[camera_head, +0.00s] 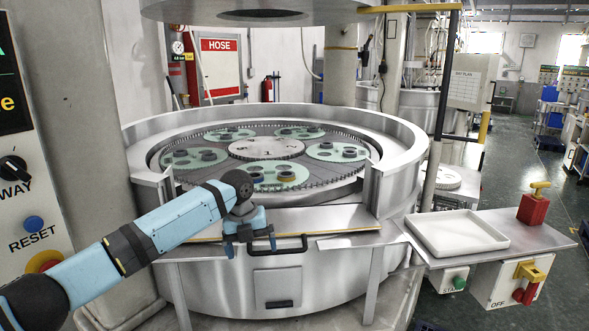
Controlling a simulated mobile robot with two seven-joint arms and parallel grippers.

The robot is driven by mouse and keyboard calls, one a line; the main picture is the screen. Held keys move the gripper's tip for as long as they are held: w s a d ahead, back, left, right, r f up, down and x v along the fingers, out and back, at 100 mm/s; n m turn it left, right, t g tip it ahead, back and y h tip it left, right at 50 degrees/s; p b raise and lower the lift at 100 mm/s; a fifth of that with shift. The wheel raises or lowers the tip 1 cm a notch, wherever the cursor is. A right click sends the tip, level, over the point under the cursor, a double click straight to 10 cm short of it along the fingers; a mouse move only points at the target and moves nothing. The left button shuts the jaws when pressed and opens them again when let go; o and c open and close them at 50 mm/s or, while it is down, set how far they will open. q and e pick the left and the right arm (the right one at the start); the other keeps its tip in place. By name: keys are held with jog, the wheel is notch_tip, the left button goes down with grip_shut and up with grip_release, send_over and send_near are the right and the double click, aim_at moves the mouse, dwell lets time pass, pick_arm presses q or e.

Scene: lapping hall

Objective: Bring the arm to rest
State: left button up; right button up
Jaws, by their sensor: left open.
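My left arm (155,238) is light blue with black joints and reaches in from the lower left. Its wrist is bent down, and my left gripper (250,247) points downward with its two fingers apart and nothing visible between them. The gripper shows in front of the steel front ledge (335,219) of the round lapping machine (315,285). A black bar handle (290,246) is just to its right; I cannot tell whether they touch. My right gripper is not in view.
Several green carriers (336,152) with dark rings lie on the toothed machine plate. A white tray (456,233) and a red block with a yellow top (533,209) are on the right side shelf. A control panel (27,170) stands at left. Open floor (530,180) is at far right.

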pick_arm(q)
jog(key=s+d+f+n+t+h+p, duration=0.2)
jog(key=s+d+f+n+h, duration=0.15)
jog(key=s+f+n, duration=0.5)
jog(key=s+d+f+n+t+h+p, duration=0.15)
jog(key=s+d+f+n, duration=0.3)
jog(key=s+f, duration=0.65)
jog(key=s+a+f+n+t+y+p, duration=0.1)
jog(key=s+a+f+n+t, duration=0.1)
jog(key=s+a+n, duration=0.6)
jog(key=s+a+f+n+t+y+p, duration=0.2)
jog(key=s+a+n+t, duration=0.3)
jog(key=s+a+n, duration=0.4)
jog(key=s+f+n, duration=0.1)
jog(key=s, duration=0.4)
jog(key=shift+s+a+f+n, duration=0.2)
jog(key=shift+s+f+n, duration=0.05)
jog(key=shift+s+n, duration=0.05)
